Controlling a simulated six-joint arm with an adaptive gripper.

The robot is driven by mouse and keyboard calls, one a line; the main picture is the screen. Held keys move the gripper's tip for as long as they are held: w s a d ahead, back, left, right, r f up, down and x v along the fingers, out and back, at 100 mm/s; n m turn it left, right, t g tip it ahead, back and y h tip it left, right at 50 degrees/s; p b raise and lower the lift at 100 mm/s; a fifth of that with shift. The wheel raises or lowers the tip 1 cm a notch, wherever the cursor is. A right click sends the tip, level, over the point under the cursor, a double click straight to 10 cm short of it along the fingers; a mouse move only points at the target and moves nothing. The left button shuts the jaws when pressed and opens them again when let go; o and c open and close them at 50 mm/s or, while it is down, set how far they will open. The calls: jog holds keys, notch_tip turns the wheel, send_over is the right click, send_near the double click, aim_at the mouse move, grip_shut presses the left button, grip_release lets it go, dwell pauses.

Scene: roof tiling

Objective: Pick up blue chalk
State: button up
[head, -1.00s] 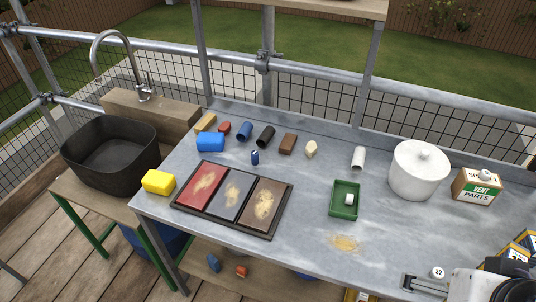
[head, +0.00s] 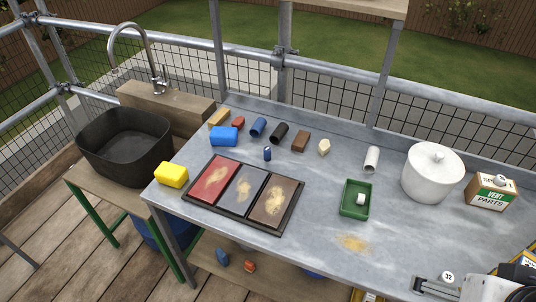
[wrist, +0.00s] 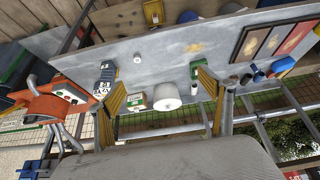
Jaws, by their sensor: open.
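A small dark-blue upright piece (head: 267,154), which may be the blue chalk, stands on the grey bench behind the tray of coloured slabs in the head view. A larger blue cylinder (head: 258,127) lies behind it, and I cannot tell for certain which is chalk. My gripper shows in the wrist view (wrist: 153,78) with its two fingers wide apart and nothing between them. It is at the right end of the bench, far from the blue pieces. Blue pieces also show small at the right of the wrist view (wrist: 260,75).
A green tray (head: 349,213), white tube (head: 372,159), white lidded pot (head: 432,172) and vent-parts box (head: 491,191) stand to the right.

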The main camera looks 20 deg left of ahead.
jog(key=c, duration=1.2)
jog(key=shift+c, duration=0.2)
